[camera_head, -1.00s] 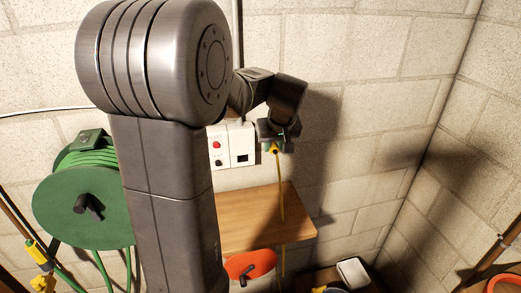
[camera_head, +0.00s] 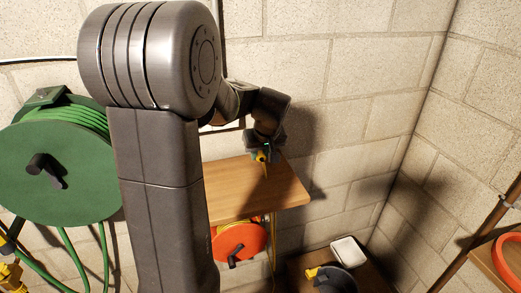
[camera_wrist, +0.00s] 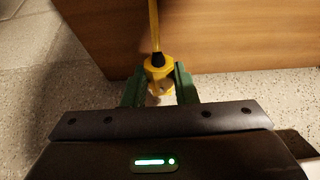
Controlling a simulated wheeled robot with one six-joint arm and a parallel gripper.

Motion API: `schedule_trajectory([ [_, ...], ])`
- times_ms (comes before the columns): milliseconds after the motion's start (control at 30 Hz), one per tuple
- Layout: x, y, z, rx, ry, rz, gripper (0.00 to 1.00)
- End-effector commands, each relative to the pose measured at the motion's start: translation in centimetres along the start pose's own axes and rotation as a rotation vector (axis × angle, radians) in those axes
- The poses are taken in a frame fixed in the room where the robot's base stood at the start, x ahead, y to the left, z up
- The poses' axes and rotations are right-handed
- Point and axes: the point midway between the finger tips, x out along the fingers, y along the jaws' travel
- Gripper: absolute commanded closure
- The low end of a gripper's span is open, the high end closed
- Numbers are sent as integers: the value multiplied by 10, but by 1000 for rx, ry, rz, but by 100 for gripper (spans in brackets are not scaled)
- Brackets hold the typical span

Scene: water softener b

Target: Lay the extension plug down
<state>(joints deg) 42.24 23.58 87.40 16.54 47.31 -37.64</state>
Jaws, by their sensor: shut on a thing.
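The yellow extension plug (camera_wrist: 158,67) shows in the wrist view between the two green fingers of my gripper (camera_wrist: 159,85), which is shut on it. Its yellow cord runs up from a black collar. In the head view my gripper (camera_head: 260,154) is over the wooden shelf (camera_head: 230,196), near its back right part, with a bit of the yellow plug (camera_head: 262,158) showing below it. I cannot tell whether the plug touches the shelf.
A green hose reel (camera_head: 50,165) hangs at the left. An orange cord reel (camera_head: 238,241) is below the shelf. A white tray (camera_head: 348,252) and a dark container (camera_head: 335,280) stand lower right. The shelf's front right part is bare.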

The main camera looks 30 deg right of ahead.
Motion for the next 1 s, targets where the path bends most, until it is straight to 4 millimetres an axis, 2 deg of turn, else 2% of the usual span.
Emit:
schedule_trajectory([
  [100, 7, 0, 3, 0, 1, 0, 100],
  [567, 8, 0, 4, 0, 1, 1, 100],
  [1000, 20, 0, 9, 0, 1, 1, 100],
])
